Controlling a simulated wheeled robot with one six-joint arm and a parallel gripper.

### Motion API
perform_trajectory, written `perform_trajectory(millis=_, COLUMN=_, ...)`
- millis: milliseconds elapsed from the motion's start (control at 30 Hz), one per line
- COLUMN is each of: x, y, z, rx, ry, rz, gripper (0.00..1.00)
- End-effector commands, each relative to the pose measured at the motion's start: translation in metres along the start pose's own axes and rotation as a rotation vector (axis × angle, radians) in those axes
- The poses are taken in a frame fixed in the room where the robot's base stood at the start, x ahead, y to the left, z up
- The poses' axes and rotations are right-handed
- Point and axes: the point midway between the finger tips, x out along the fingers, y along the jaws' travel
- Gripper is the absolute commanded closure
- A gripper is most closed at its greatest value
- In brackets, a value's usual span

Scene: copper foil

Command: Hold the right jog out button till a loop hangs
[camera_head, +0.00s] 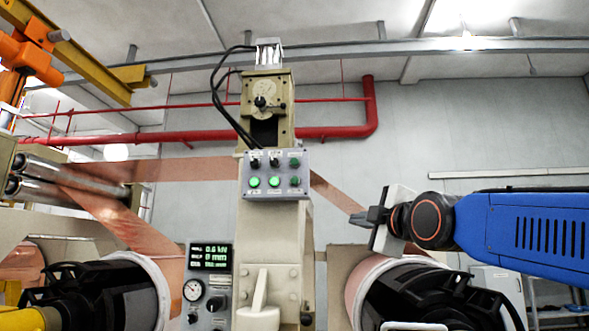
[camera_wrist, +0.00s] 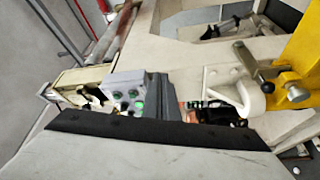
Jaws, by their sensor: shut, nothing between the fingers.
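A grey button box (camera_head: 275,160) hangs on the cream machine column at centre. Its upper row has two black switches and a green button (camera_head: 295,162). Its lower row has two lit green buttons (camera_head: 264,182) and a darker green one (camera_head: 295,181) at the right; the labels are too small to read. Copper foil (camera_head: 334,191) slants down rightward from behind the column, looking straight, without visible sag. My gripper (camera_head: 366,216) is shut and empty, right of the box, apart from it and lower. The box (camera_wrist: 125,90) also shows in the wrist view, beside my dark fingers.
A display and gauge panel (camera_head: 208,285) stands lower left, reading about 0.6 kN and 0 mm. Foil rolls (camera_head: 150,280) stand at lower left and right (camera_head: 362,290). A cream lever (camera_head: 259,295) stands below the box. Space between my gripper and the box looks free.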

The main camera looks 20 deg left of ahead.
Motion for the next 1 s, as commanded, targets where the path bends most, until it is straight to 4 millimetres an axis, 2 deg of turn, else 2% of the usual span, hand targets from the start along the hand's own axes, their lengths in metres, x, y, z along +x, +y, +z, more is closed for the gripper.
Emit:
perform_trajectory(millis=33, x=0.014, y=0.012, z=-0.024, rx=-0.040, ry=0.039, rz=0.037, gripper=1.00)
perform_trajectory(millis=200, x=0.043, y=0.058, z=-0.099, rx=-0.188, ry=0.145, rz=0.195, gripper=1.00)
perform_trajectory(millis=300, x=0.053, y=0.079, z=-0.137, rx=-0.259, ry=0.185, rz=0.283, gripper=1.00)
perform_trajectory(millis=433, x=0.058, y=0.099, z=-0.173, rx=-0.322, ry=0.215, rz=0.372, gripper=1.00)
perform_trajectory(millis=600, x=0.059, y=0.111, z=-0.194, rx=-0.358, ry=0.228, rz=0.429, gripper=1.00)
perform_trajectory(millis=1000, x=0.060, y=0.112, z=-0.194, rx=-0.363, ry=0.227, rz=0.433, gripper=1.00)
